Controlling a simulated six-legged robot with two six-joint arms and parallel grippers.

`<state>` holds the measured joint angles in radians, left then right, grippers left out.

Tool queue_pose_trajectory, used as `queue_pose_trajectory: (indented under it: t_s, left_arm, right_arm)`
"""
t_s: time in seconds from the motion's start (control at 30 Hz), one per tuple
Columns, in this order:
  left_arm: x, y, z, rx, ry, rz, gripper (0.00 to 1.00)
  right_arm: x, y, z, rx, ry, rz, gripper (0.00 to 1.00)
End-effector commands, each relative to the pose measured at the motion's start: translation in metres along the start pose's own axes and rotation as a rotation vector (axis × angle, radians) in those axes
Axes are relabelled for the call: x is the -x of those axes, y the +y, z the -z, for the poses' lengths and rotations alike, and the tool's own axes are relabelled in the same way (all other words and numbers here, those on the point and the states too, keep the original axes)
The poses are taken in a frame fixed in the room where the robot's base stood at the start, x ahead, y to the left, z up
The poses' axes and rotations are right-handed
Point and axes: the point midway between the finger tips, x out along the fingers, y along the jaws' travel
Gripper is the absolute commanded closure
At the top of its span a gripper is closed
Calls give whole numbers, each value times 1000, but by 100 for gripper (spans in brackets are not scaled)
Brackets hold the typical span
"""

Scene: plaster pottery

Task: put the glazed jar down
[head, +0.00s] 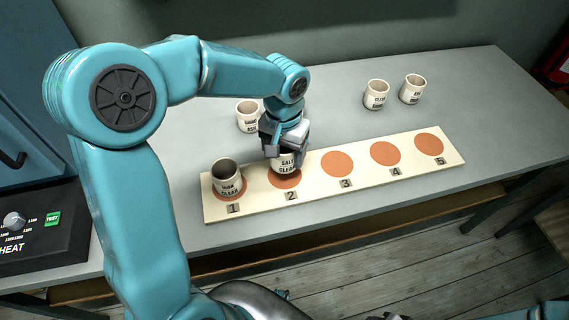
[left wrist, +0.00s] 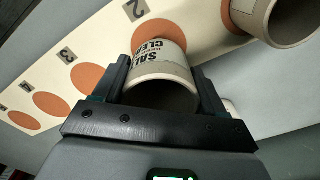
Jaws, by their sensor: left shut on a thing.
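My left gripper (head: 284,140) is shut on a small cream jar (head: 286,163) whose label reads SALT and CLEAR. The jar is upright over the terracotta disc numbered 2 (head: 287,182) on the cream board (head: 323,191). Its base is at or just above the disc; I cannot tell whether it touches. In the left wrist view the jar (left wrist: 164,78) sits between both fingers, with its dark open mouth towards the camera and disc 2 (left wrist: 158,30) behind its base. The gripper hides the jar's upper part in the head view. My right gripper is not in view.
A jar labelled IRON CLEAR (head: 228,179) stands on disc 1, close to the left of the held jar. Another jar (head: 247,116) stands behind the board. Two jars (head: 376,95) (head: 412,89) stand at the back right. Discs 3 (head: 337,163), 4 (head: 385,153) and 5 (head: 429,144) are bare.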

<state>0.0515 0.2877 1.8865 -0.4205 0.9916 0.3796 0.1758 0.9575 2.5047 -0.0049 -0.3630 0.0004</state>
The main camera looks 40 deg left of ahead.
Motion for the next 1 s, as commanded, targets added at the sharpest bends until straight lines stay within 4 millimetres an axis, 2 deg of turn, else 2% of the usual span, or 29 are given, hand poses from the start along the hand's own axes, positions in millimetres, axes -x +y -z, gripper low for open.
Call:
queue_pose_trajectory:
  t_s: [0.3,0.7,0.73,0.8,1.0]
  left_arm:
    - [-43,2,0,0,-1,0,64]
    - [-49,1,0,0,1,0,64]
    - [-48,1,0,0,1,0,23]
    - [-47,1,0,0,1,0,4]
    - [-47,1,0,0,1,0,4]
  right_arm:
    - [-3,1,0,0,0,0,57]
    - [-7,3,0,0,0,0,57]
    - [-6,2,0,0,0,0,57]
    - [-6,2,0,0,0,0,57]
    - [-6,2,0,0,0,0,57]
